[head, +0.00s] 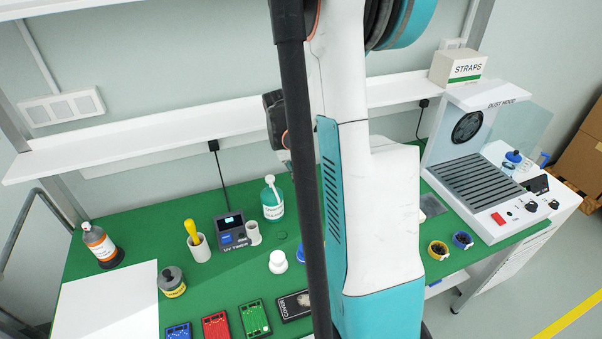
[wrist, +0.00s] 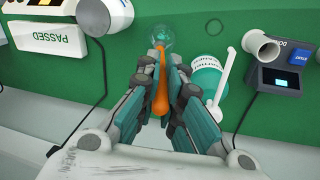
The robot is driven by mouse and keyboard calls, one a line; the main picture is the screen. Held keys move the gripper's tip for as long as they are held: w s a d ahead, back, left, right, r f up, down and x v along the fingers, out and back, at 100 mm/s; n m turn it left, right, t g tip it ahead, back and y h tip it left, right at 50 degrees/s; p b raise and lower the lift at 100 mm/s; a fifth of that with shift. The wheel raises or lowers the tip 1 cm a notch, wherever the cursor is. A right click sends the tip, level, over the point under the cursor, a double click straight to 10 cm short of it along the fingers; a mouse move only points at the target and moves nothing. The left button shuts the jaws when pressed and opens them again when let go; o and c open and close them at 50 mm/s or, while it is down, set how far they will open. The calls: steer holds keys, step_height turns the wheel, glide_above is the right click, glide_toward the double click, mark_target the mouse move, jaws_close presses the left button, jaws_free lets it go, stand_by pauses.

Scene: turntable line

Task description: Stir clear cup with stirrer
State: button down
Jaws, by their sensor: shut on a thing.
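The clear cup (wrist: 180,34) stands on the green bench top at the top middle of the wrist view, just beyond the fingertips. My gripper (wrist: 170,66) is shut on the orange stirrer (wrist: 160,101), which shows between the fingers. The stirrer's far end reaches toward the cup and overlaps its near side in the picture; I cannot tell how deep it is in the cup. In the head view my arm covers the middle of the bench, and the cup, the stirrer and my fingers are hidden there.
The UV timer (wrist: 278,78) is farther right, and a PASSED box (wrist: 50,38) is at left. The dust hood (head: 478,170) stands at the bench's right end in the head view.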

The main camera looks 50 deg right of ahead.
steer(key=shift+w+a+f+b, duration=0.1)
steer(key=shift+a+f+b, duration=0.1)
steer(key=shift+f+b, duration=0.65)
steer(key=shift+s+d+f+b, duration=0.1)
steer(key=shift+d+f+b, duration=0.1)
steer(key=shift+f+b, duration=0.9)
steer(key=shift+s+d+f+b, duration=0.2)
steer(key=shift+f+b, duration=0.5)
steer(key=shift+f, duration=0.7)
steer(key=shift+s+d+f+b, duration=0.1)
steer(key=shift+d+f+b, duration=0.15)
steer(key=shift+f+b, duration=0.85)
steer(key=shift+f, duration=0.15)
steer(key=shift+w+a, duration=0.1)
